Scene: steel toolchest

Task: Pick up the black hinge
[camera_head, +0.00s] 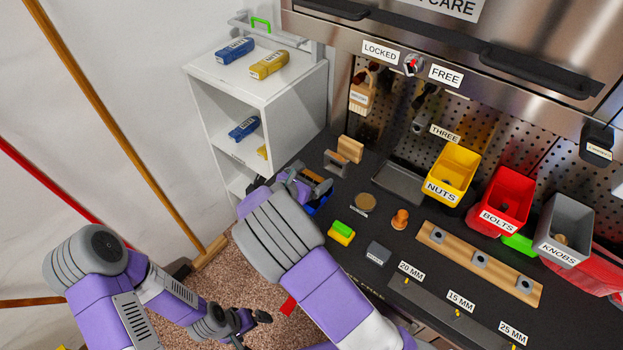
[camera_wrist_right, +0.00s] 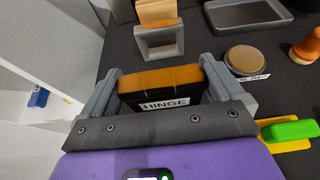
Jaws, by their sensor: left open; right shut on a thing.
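My right gripper (camera_head: 303,184) is low over the dark worktop, close to the white shelf unit. In the right wrist view its fingers (camera_wrist_right: 158,85) stand wide apart, shut on a black piece, the hinge (camera_wrist_right: 185,93), with a white HINGE label and a brown strip along its far edge. The lower part of the piece is hidden behind the gripper body. I cannot tell whether it still touches the worktop. My left gripper (camera_head: 252,320) hangs open and empty over the speckled floor, away from the worktop.
A grey square frame (camera_wrist_right: 160,44) with a wooden block stands just beyond the right gripper. A round brown disc (camera_wrist_right: 246,59), a dark tray (camera_head: 398,182) and a green-yellow block (camera_head: 341,233) lie nearby. The white shelf unit (camera_head: 257,92) stands to the left. Yellow, red and grey bins line the back.

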